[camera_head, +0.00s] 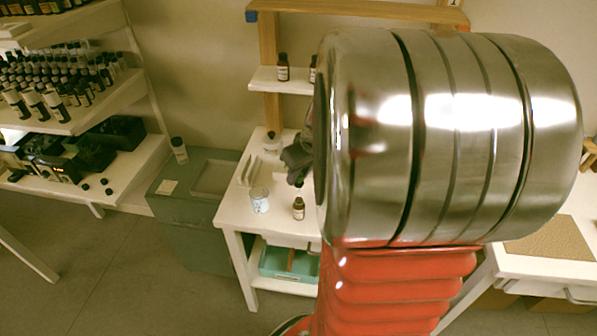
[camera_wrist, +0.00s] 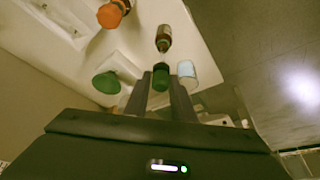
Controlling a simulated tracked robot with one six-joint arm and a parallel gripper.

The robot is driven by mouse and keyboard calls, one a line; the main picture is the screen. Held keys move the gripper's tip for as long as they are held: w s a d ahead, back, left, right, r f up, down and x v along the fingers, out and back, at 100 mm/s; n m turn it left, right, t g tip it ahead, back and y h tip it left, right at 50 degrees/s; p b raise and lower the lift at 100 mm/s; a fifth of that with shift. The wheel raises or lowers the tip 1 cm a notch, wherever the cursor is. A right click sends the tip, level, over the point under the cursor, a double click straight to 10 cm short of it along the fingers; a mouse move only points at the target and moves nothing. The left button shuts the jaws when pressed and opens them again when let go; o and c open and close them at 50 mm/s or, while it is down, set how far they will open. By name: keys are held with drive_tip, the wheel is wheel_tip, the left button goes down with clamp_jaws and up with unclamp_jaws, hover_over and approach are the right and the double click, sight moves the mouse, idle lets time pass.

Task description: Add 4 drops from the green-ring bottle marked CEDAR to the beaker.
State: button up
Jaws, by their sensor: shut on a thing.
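My gripper (camera_head: 298,160) is over the white table in the head view, partly hidden by my arm. In the wrist view its two fingers (camera_wrist: 161,85) are shut on a green-topped piece (camera_wrist: 160,77). I cannot tell how much hangs below it. A small brown bottle with a pale label (camera_head: 299,208) stands on the table; a brown bottle (camera_wrist: 163,38) also shows just beyond the fingers in the wrist view. The pale beaker (camera_head: 260,199) stands left of the bottle, and in the wrist view it (camera_wrist: 187,73) is right of the fingers. No label is readable, so CEDAR cannot be made out.
Another green round top (camera_wrist: 107,82) and an orange one (camera_wrist: 112,13) lie left of the fingers in the wrist view. A small shelf holds brown bottles (camera_head: 283,67) above the table. A grey-green cabinet (camera_head: 190,205) stands to the left.

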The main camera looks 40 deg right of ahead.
sight(299, 183)
drive_tip(key=shift+f, duration=0.25)
drive_tip(key=shift+f, duration=0.35)
drive_tip(key=shift+f, duration=0.35)
drive_tip(key=shift+f, duration=0.35)
drive_tip(key=shift+f, duration=0.35)
drive_tip(key=shift+f, duration=0.7)
drive_tip(key=shift+f, duration=0.5)
